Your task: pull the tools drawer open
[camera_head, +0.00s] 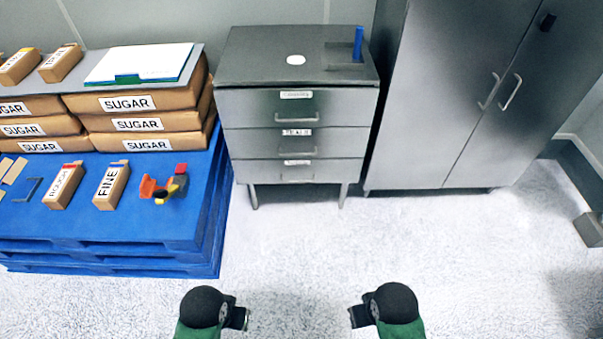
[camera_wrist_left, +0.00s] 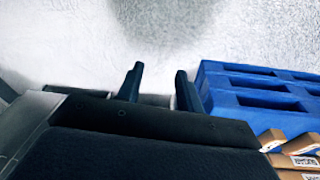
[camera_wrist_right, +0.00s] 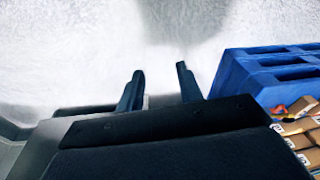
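A grey drawer cabinet (camera_head: 228,108) stands at the back centre in the head view. It has three shut drawers, each with a white label and a bar handle: a top drawer (camera_head: 255,106), a middle drawer (camera_head: 250,143) and a bottom drawer (camera_head: 255,172). The labels are too small to read surely, so I cannot tell which is the tools drawer. My left gripper (camera_head: 240,314) and right gripper (camera_head: 357,314) are low in front, well short of the cabinet. The wrist views show the left fingers (camera_wrist_left: 158,82) and right fingers (camera_wrist_right: 160,82) apart with nothing between them.
A blue pallet (camera_head: 130,222) with sugar sacks (camera_head: 128,103), small labelled boxes (camera_head: 110,186) and a white board (camera_head: 140,62) stands left of the cabinet. A tall grey cupboard (camera_head: 430,110) stands close on its right. A blue stick (camera_head: 358,44) stands on the cabinet top. The floor ahead is clear.

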